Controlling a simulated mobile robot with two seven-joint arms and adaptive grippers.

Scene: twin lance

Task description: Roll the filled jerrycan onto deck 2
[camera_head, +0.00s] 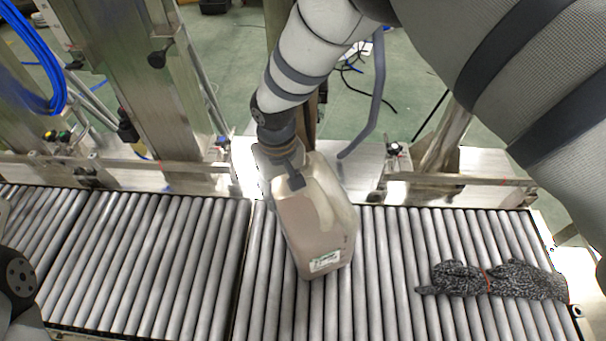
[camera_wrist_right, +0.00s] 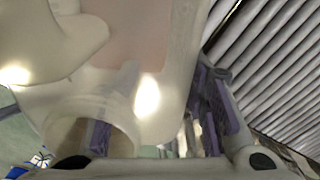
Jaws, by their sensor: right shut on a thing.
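The jerrycan (camera_head: 315,230) is a translucent, pinkish-beige container with a small white and green label. It is over the rollers of the right roller deck (camera_head: 400,270), just right of the seam between the two decks. My right gripper (camera_head: 286,170) is shut on its top end near the neck. In the right wrist view the pale jerrycan (camera_wrist_right: 135,50) fills the upper left, and the fingers of my right gripper (camera_wrist_right: 155,120) show around its neck area. The left roller deck (camera_head: 150,260) is bare. I see no deck numbers. My left gripper does not show.
A dark speckled pair of gloves (camera_head: 495,280) lies on the rollers at the right. A metal side rail (camera_head: 130,165) runs along the back of the decks. Metal posts and a blue hose (camera_head: 60,80) stand behind at the left.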

